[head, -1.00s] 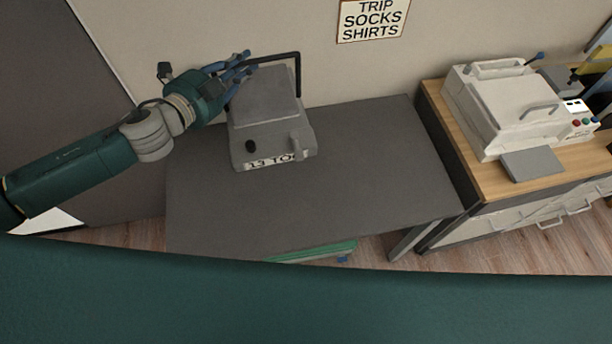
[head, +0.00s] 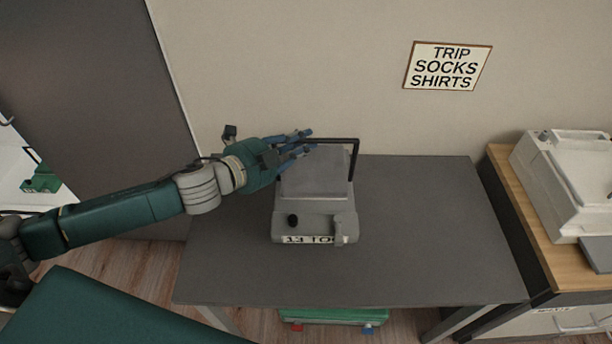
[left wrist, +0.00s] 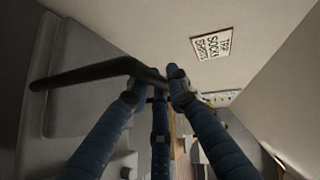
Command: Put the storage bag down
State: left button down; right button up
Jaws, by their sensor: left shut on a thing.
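My left gripper (head: 305,143) is shut on a black bar handle (head: 345,141) at the top of a grey boxy object (head: 315,217). The object stands upright on the dark grey table (head: 430,230), near its back. Its front has a black knob, a grey grip and a partly readable label. In the left wrist view, the blue fingers (left wrist: 158,90) close around the black bar (left wrist: 95,72). No separate soft bag shows; I cannot tell whether this grey object is the storage bag. My right gripper is out of view.
A white machine (head: 570,170) stands on a wooden-topped cabinet (head: 520,210) at the right. A sign (head: 448,66) hangs on the back wall. The table is clear right and front of the grey object. A green item (head: 335,316) is below the table's front edge.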

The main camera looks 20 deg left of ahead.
aim_at(315, 165)
pick_arm(q)
notch_tip(315, 165, down, 6)
jog(key=shift+r+b, duration=0.2)
jog(key=shift+b, duration=0.1)
notch_tip(315, 165, down, 4)
jog(key=shift+f+b, duration=0.15)
jog(key=shift+b, duration=0.15)
jog(key=c, duration=1.6)
grip_release()
jog(key=shift+f, duration=0.1)
jog(key=shift+c, duration=0.2)
jog(key=shift+s, duration=0.1)
jog(key=b+v, duration=0.2)
jog(key=v, duration=0.8)
jog(key=shift+v, duration=0.95)
